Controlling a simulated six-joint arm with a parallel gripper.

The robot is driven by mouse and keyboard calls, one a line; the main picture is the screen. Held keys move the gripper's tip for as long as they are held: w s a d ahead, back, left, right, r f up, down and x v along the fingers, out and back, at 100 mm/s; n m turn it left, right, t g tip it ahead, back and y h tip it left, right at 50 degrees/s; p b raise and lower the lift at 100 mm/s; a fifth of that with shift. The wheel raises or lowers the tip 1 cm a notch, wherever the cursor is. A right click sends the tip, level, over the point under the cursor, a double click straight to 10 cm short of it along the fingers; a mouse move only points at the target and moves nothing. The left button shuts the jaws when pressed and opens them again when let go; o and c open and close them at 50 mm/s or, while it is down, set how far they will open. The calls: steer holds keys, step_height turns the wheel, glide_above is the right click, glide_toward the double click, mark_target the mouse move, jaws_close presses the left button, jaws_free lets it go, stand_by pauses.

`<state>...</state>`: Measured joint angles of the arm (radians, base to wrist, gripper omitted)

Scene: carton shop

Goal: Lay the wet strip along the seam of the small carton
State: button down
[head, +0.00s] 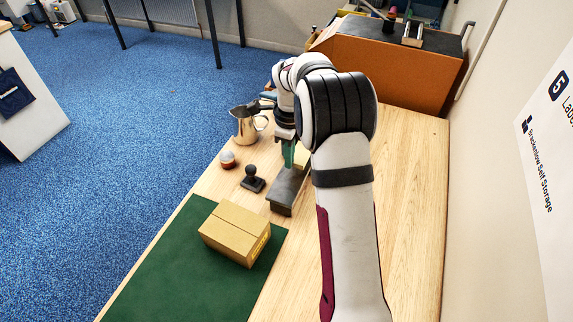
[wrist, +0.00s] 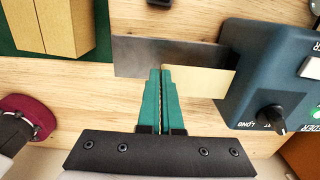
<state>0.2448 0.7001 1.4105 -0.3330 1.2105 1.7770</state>
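The small closed carton (head: 228,238) sits on a green mat, a seam running across its top; part of it shows in the wrist view (wrist: 55,25). The tan strip (wrist: 205,82) sticks out leftward from a blue-grey dispenser (wrist: 255,70) over a dark metal plate (wrist: 135,55). The plate also shows in the head view (head: 284,196). My gripper (wrist: 160,70) has its green fingers almost together at the strip's free end, with a thin tan line between them. In the head view my gripper (head: 289,155) is low over the plate, partly hidden by my arm.
A black-handled stamp-like tool (head: 253,179), a small round red-and-white item (head: 227,160) and a metal jug (head: 247,125) stand left of the plate. The green mat (head: 165,265) has bare room around the carton. A brown cabinet (head: 385,65) is at the back; a wall is at right.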

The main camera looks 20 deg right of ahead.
steer(key=s+d+r, duration=0.6)
steer(key=s+d, duration=0.1)
steer(key=n, duration=1.7)
glide_above(247, 238)
step_height(247, 238, down, 4)
steer(key=r, duration=0.1)
steer(key=shift+f, duration=3.25)
steer(key=shift+f, duration=0.15)
steer(key=c, duration=1)
jaws_free()
